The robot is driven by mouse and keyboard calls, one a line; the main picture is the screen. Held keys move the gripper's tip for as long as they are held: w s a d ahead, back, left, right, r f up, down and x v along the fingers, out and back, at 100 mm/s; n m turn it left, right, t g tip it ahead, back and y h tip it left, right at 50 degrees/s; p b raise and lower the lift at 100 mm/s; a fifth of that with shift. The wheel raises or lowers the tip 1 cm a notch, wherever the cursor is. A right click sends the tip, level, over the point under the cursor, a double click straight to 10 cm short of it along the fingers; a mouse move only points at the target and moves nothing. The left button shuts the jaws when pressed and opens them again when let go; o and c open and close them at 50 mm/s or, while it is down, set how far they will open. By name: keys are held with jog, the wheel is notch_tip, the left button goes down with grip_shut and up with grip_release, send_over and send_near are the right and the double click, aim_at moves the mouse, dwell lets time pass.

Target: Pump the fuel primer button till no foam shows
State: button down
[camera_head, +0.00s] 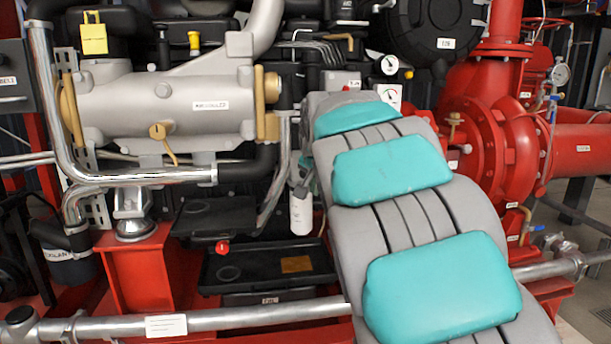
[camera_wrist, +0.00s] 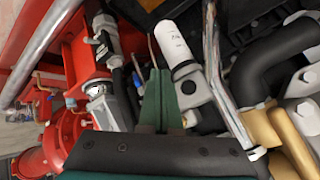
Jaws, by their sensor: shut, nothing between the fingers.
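I cannot clearly make out the fuel primer button in either view, and no foam can be told. A white filter canister (camera_head: 300,212) hangs on the engine, left of my arm; it also shows in the wrist view (camera_wrist: 173,42). The grey filter head (camera_wrist: 193,90) adjoins the canister. My gripper (camera_wrist: 160,76) is shut and empty, its dark green fingers together. In the wrist picture its fingers lie just left of the canister and filter head; I cannot tell whether they touch. In the head view, my arm hides most of my gripper.
A grey cylindrical housing (camera_head: 180,105) and bent metal pipes lie left. A red pump casing (camera_head: 490,140) stands right of my arm. A metal rail (camera_head: 240,316) crosses low in front. Black trays (camera_head: 265,268) sit below the canister. Space around my gripper looks tight.

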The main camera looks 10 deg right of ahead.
jog(key=w+p, duration=0.3)
jog(key=w, duration=0.5)
jog(key=shift+w+p, duration=0.35)
jog(key=shift+w, duration=0.05)
jog(key=shift+w, duration=0.1)
dwell(1.7)
jog(key=shift+w+p, duration=0.3)
jog(key=shift+p, duration=0.05)
jog(key=shift+w+p, duration=0.55)
jog(key=shift+w, duration=0.3)
dwell(1.0)
jog(key=shift+s, duration=0.2)
jog(key=shift+s+b, duration=0.65)
jog(key=shift+s, duration=0.45)
jog(key=shift+s+b, duration=1)
jog(key=shift+s, duration=1.5)
